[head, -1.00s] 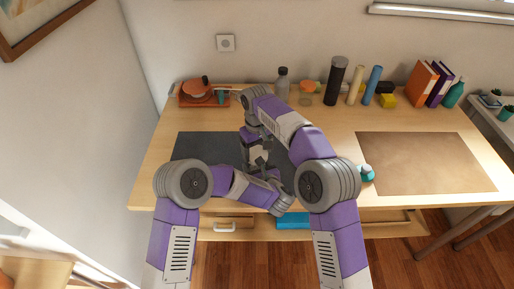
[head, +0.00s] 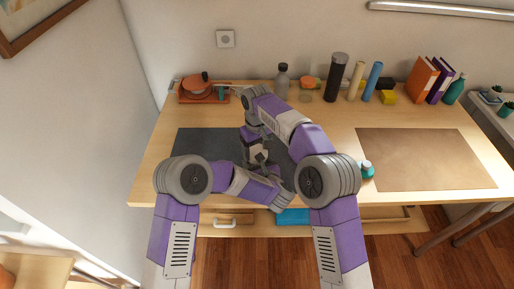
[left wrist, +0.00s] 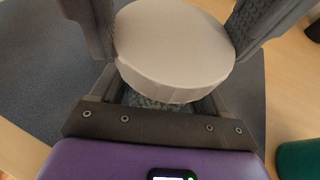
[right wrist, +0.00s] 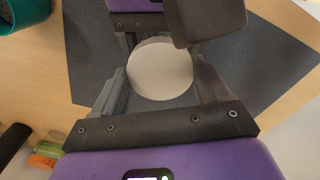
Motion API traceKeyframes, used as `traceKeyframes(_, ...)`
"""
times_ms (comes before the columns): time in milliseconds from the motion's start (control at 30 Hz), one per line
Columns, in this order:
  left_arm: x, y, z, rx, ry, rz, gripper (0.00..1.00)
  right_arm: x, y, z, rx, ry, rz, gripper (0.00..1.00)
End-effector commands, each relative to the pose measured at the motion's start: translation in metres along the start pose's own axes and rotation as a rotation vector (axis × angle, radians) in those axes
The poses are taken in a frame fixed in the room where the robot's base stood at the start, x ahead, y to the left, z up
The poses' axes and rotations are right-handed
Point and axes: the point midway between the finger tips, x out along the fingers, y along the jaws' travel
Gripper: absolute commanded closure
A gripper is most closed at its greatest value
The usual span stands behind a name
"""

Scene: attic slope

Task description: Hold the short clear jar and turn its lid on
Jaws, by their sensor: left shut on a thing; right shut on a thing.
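The lid is a pale grey-white disc (left wrist: 172,45) in the left wrist view; it also shows in the right wrist view (right wrist: 160,68). Under it a small strip of the clear jar (left wrist: 158,102) shows; the rest of the jar is hidden. My left gripper (left wrist: 163,94) is shut on the jar, below the lid. My right gripper (right wrist: 160,76) is shut on the lid, with a finger at each side of it. In the head view both grippers meet over the dark mat (head: 200,145), where my arms hide jar and lid. The lid's seating on the rim cannot be told.
A teal-and-white item (head: 366,170) stands right of my grippers. A brown mat (head: 425,160) lies clear on the right. The front drawer (head: 245,222) is open.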

Motion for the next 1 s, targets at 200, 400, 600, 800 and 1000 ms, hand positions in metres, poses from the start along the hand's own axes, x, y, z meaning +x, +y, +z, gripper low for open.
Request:
traceKeyframes(200, 0.0000, -0.0001, 0.0005, 0.000, -0.001, 0.000, 0.80, 0.0049, 0.0001, 0.0002, 0.000, -0.001, 0.000, 0.57)
traceKeyframes(400, 0.0000, -0.0001, 0.0005, 0.000, -0.001, 0.000, 1.00, 0.0056, -0.0004, 0.0002, 0.048, -0.001, 0.001, 0.57)
traceKeyframes(600, 0.0000, 0.0000, 0.0004, 0.000, -0.001, 0.000, 1.00, 0.0053, -0.0014, -0.0001, 0.347, 0.000, 0.002, 0.57)
traceKeyframes(800, 0.0001, 0.0000, 0.0003, 0.000, -0.001, 0.000, 1.00, 0.0054, -0.0016, -0.0004, 0.566, 0.001, 0.001, 0.57)
traceKeyframes(1000, 0.0001, 0.0001, 0.0002, 0.000, 0.000, 0.000, 1.00, 0.0053, -0.0017, -0.0005, 0.593, 0.001, -0.001, 0.57)
